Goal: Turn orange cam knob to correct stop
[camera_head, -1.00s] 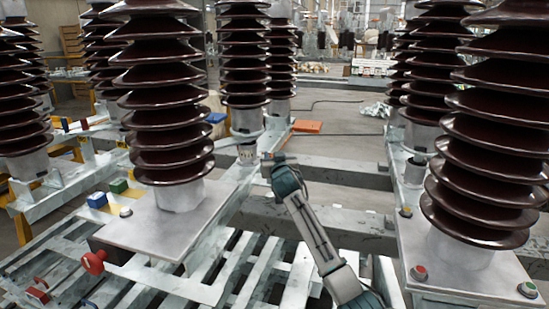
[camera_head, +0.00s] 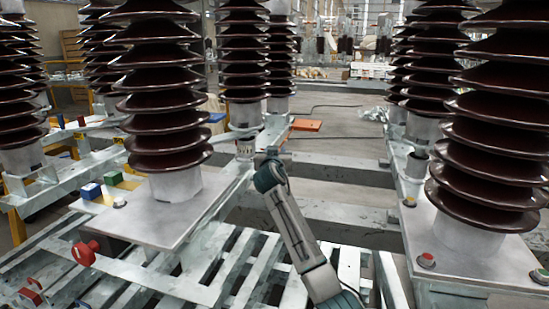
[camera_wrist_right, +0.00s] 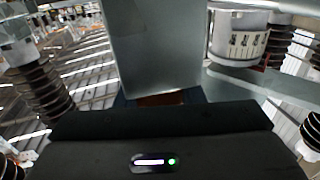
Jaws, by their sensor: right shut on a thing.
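My right arm comes up from the lower right in the head view, and its gripper (camera_head: 270,156) is beside a pale marked cylinder (camera_head: 246,147) at the base of the middle insulators. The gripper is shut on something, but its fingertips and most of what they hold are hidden. In the right wrist view, a grey block (camera_wrist_right: 155,45) stands up in front of the dark gripper body. A small brown-orange strip (camera_wrist_right: 163,98) shows at its lower edge; I cannot tell whether this is the orange cam knob. The marked cylinder also shows at right (camera_wrist_right: 240,38). My left gripper is not in view.
A red knob (camera_head: 84,253) is on the left frame, near a blue block (camera_head: 91,191) and a green block (camera_head: 113,178). A flat orange piece (camera_head: 306,125) lies farther back. A red button (camera_head: 427,260) is on the right plate. Tall brown insulators flank my arm.

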